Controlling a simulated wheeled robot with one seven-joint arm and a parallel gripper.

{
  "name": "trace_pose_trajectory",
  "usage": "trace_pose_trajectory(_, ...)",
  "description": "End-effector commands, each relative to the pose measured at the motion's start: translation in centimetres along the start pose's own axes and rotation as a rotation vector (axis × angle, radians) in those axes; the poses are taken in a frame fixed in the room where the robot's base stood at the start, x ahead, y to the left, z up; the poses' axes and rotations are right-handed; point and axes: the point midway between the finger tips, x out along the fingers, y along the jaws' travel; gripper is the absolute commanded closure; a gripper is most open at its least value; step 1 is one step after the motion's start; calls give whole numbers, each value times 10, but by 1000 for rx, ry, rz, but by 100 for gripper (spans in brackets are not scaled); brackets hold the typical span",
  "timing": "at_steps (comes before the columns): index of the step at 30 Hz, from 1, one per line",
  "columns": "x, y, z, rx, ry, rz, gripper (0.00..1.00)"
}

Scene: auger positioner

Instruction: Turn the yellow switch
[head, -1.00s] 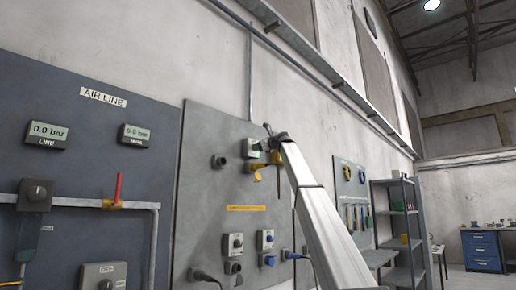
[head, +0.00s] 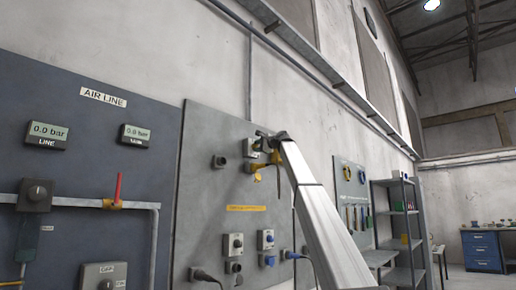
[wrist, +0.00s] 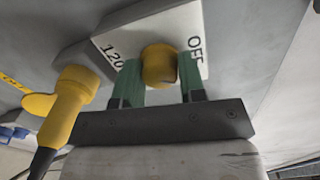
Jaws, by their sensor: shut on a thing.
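The yellow switch (wrist: 158,66) is a round yellow knob on a white plate (wrist: 192,20) marked "120" and "OFF" in the wrist view. My gripper (wrist: 160,72) has its two green fingers on either side of the knob and is shut on it. In the head view my gripper (head: 267,144) is at the upper part of the grey panel, at the end of my pale arm. It partly covers the switch's plate there, and the knob itself cannot be made out.
A yellow plug (wrist: 68,105) with a dark cable sits close to the left of my fingers. The grey panel (head: 205,150) carries several other sockets and switches below. An air-line board (head: 90,150) with a red-handled valve (head: 118,188) is to the left.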

Motion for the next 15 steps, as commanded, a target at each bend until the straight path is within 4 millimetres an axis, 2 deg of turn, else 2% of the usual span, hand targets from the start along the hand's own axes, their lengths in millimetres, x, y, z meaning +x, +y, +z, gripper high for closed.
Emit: trace_pose_trajectory(15, 1, 3, 1, -446, 11, 11, 86)
